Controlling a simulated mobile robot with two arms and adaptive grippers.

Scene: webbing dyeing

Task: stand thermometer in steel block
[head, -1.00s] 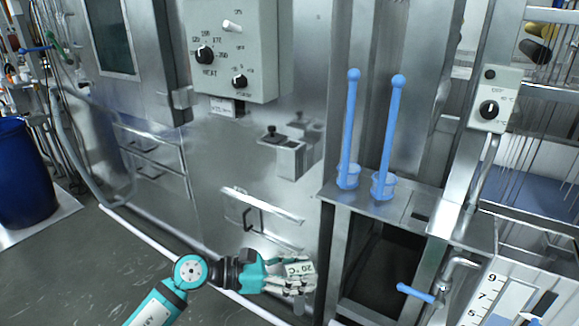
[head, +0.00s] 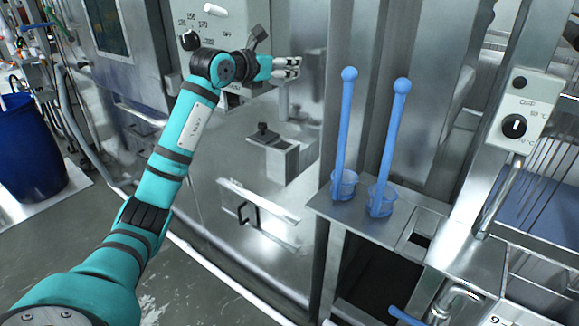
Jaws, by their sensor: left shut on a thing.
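My right gripper is not in view.
The grey control box (head: 228,25) is behind the gripper. A drawer handle (head: 245,213) sits below the block. A blue barrel (head: 30,150) stands far left.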

